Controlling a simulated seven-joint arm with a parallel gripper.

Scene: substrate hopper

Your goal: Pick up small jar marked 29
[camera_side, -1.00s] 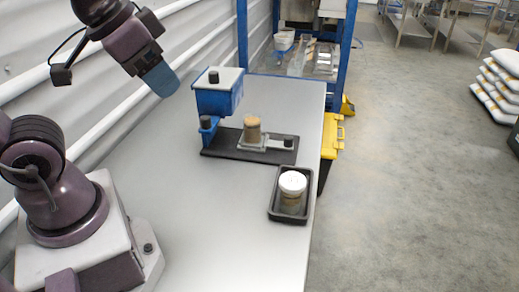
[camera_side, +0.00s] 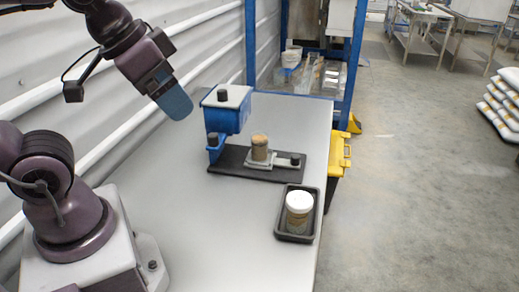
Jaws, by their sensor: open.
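A small jar with a white lid (camera_side: 299,203) stands upright in a black tray (camera_side: 283,237) at the table's right front edge. A second jar with a tan top (camera_side: 259,148) stands on the small plate of a blue and black device (camera_side: 228,115). No number can be read on either jar, so I cannot tell which is marked 29. My gripper (camera_side: 176,103), with its blue end, is raised above the table at upper left, just left of the device and well away from the tray. It is open, and nothing shows in it.
The grey table (camera_side: 200,225) is bare at the front and left. A blue-framed rack (camera_side: 287,45) with containers stands at the back. A yellow bin (camera_side: 338,155) is beside the table's right edge. A white ribbed wall (camera_side: 200,45) runs along the left.

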